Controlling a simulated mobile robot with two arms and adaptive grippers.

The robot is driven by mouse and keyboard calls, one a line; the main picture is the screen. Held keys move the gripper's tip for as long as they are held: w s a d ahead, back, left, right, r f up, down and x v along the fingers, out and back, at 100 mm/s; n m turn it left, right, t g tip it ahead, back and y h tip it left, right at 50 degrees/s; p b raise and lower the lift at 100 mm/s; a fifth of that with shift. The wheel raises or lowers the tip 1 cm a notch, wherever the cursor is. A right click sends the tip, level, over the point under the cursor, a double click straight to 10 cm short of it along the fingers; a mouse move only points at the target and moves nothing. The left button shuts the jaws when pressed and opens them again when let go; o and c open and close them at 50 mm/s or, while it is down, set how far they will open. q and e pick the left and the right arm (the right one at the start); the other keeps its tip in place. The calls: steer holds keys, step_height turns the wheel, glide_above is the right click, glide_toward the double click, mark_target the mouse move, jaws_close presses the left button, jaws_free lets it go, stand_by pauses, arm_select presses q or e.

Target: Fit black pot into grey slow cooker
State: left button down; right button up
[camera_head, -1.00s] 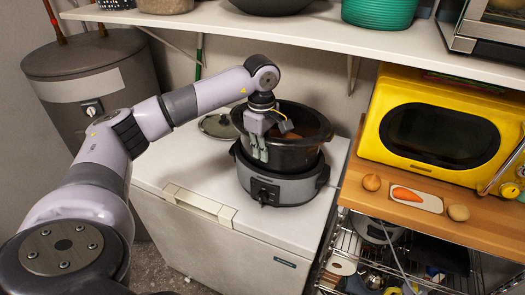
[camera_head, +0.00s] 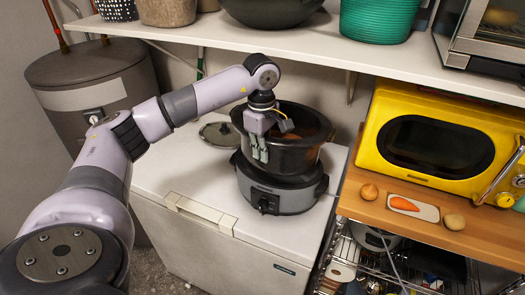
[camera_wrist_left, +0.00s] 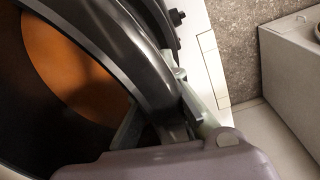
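The black pot (camera_head: 290,155), with brown contents inside, sits over the grey slow cooker (camera_head: 290,197) on the white chest. The pot stands high above the cooker's rim and looks slightly tilted; how far it sits inside cannot be told. My left gripper (camera_head: 260,150) is at the pot's front left rim, with the fingers pointing down. In the left wrist view, the fingers (camera_wrist_left: 165,118) lie on both sides of the pot's wall (camera_wrist_left: 140,60), shut on it. The brown contents (camera_wrist_left: 75,65) show at left there. My right gripper is in no view.
A glass lid (camera_head: 220,133) lies on the white chest (camera_head: 185,178) behind and left of the cooker. A shelf (camera_head: 330,42) runs above at the back. A wooden counter (camera_head: 430,228) with a yellow microwave (camera_head: 435,140) stands at right.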

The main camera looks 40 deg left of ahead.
arm_select(q)
steer(key=shift+w+r, duration=0.1)
steer(key=shift+r, duration=0.05)
step_height(320, 180, up, 12)
steer(key=b, duration=0.2)
steer(key=shift+r+b, duration=0.1)
steer(key=shift+b, duration=0.2)
steer(key=b, duration=0.2)
glide_above(263, 170)
steer(key=f, duration=0.7)
steer(key=shift+w+a+f, duration=0.2)
steer(key=shift+w+f, duration=0.05)
step_height(263, 170, down, 7)
steer(key=shift+f+p, duration=0.1)
steer(key=shift+p, duration=0.5)
steer(key=shift+f+p, duration=0.5)
steer(key=shift+f, duration=1.8)
